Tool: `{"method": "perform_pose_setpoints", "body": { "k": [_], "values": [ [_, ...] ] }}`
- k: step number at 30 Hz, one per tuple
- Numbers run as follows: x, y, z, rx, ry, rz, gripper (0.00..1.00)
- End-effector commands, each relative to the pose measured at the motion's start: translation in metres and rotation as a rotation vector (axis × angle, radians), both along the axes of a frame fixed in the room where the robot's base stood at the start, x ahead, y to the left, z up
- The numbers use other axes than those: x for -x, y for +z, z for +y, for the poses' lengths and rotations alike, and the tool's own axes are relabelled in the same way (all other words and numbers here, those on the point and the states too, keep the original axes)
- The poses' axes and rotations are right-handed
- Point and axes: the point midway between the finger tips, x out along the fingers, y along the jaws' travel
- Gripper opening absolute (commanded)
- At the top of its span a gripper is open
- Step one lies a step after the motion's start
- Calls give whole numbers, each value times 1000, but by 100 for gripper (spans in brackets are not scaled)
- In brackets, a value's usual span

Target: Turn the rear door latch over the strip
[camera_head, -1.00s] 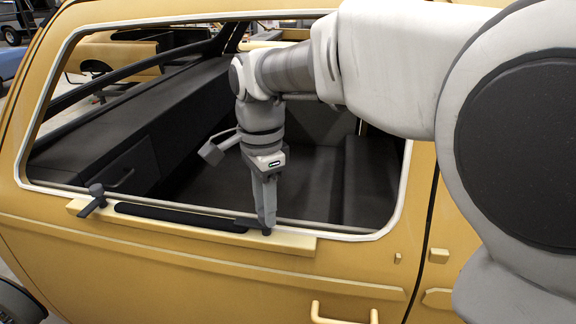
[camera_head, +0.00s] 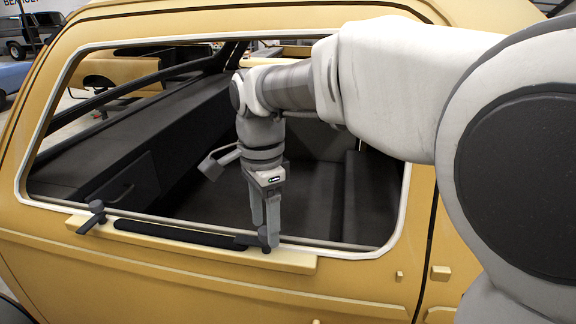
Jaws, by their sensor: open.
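A black strip (camera_head: 165,232) lies along a yellow ledge (camera_head: 200,251) under the window opening of the yellow vehicle shell. A dark latch (camera_head: 245,241) sits at the strip's right end, its lever pointing left over the strip's end. A second dark latch (camera_head: 96,212) stands at the ledge's left end, its lever pointing down and left, clear of the strip. Which one is the rear door latch, I cannot tell. My gripper (camera_head: 265,240) points down at the right latch's pivot end, open, its fingers beside or around it; contact is not clear.
The yellow shell's window opening has a pale frame (camera_head: 404,205) just behind the ledge. Inside are dark panels and a dark floor. My arm crosses the opening from the right. The ledge between the two latches holds only the strip.

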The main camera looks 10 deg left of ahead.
Motion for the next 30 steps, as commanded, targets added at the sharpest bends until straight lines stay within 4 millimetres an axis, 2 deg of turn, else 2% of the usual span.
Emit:
{"method": "perform_pose_setpoints", "body": {
  "k": [5,12,18,24,30],
  "values": [
    [-1,29,0,-2,-1,-5,64],
    [-1,88,0,-2,-1,-5,64],
    [-1,130,0,-2,0,-3,64],
    [-1,158,0,-2,-1,-2,64],
    [0,169,0,-1,-1,-1,64]
  ]
}}
